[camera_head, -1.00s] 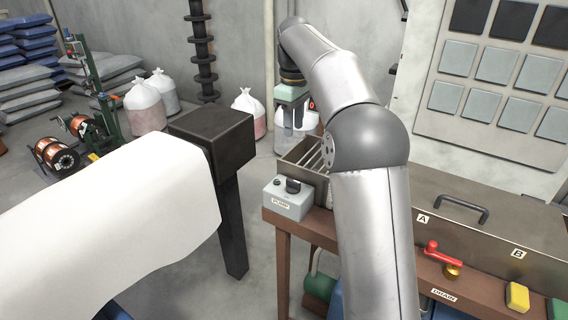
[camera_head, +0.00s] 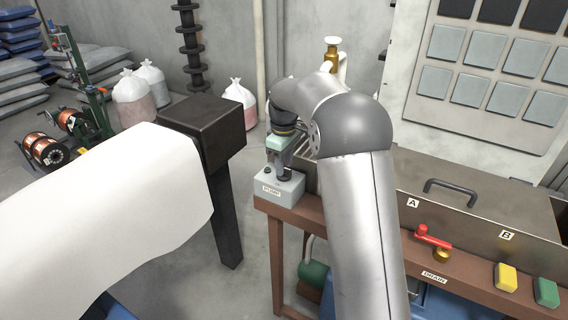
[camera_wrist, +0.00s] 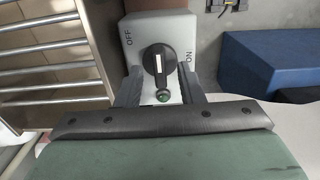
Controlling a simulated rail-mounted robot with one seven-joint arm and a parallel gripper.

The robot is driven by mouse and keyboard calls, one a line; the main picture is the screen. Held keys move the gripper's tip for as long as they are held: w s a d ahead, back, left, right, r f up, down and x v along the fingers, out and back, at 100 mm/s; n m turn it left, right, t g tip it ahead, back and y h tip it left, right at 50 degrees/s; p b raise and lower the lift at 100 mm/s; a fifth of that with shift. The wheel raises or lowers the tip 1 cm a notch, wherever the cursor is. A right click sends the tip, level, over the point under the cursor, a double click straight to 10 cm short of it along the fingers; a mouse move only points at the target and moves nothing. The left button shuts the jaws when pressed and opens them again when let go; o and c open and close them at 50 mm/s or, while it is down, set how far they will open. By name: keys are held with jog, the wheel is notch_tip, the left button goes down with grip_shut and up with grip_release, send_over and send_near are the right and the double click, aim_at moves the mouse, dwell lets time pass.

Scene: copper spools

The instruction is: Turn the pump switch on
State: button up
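The pump switch is a light grey box (camera_head: 268,190) labelled PUMP on the wooden bench's near left corner. The wrist view shows its black rotary knob (camera_wrist: 158,60) with a white mark, between the words OFF on the left and ON on the right. The mark's exact setting is hard to tell. A small dark green lamp or button (camera_wrist: 163,96) sits below the knob. My gripper (camera_wrist: 158,82) is pointing down over the box, its two dark fingers apart on either side of the knob, with visible gaps. In the head view my gripper (camera_head: 277,172) hides the knob.
A metal tank (camera_head: 470,208) with lids A and B lies right on the bench. A red-handled drain valve (camera_head: 432,238), a yellow block (camera_head: 506,277) and a green block (camera_head: 546,292) sit along the front edge. A black post (camera_head: 226,215) stands to the left.

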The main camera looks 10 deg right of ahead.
jog(key=shift+f, duration=0.35)
grip_shut()
